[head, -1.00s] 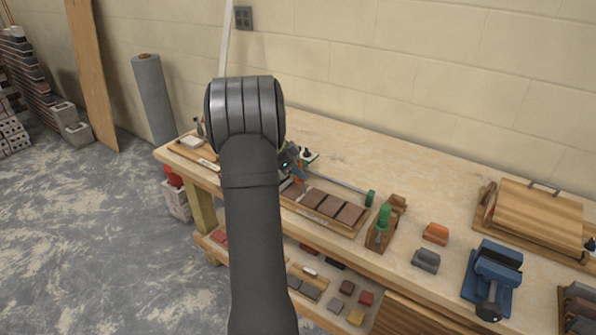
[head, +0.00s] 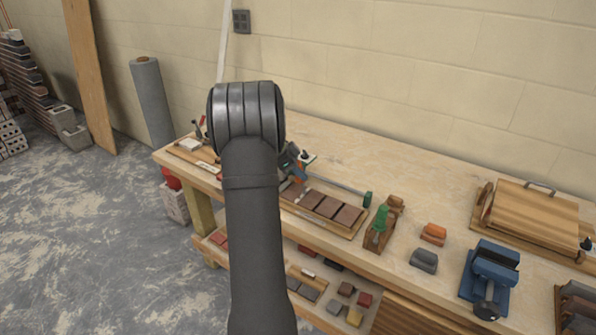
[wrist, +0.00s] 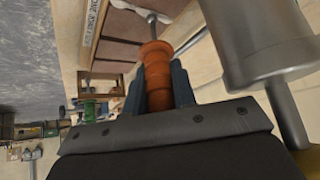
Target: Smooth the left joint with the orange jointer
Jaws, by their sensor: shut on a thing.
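My gripper (wrist: 160,82) is shut on the orange jointer (wrist: 155,60), its dark blue fingers on either side of the ribbed handle. The jointer's thin metal shaft reaches up to the top of the wrist view, beside brown bricks (wrist: 121,25) on a board. A label strip along that board is only partly readable. In the head view my gripper (head: 299,172) is mostly hidden behind my arm, over the left part of the board (head: 345,232) with its row of bricks (head: 328,206). The left joint is not clearly visible, and contact with the jointer's tip cannot be told.
A rod with a green end (head: 368,199) lies behind the bricks. The bench's back middle is clear.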

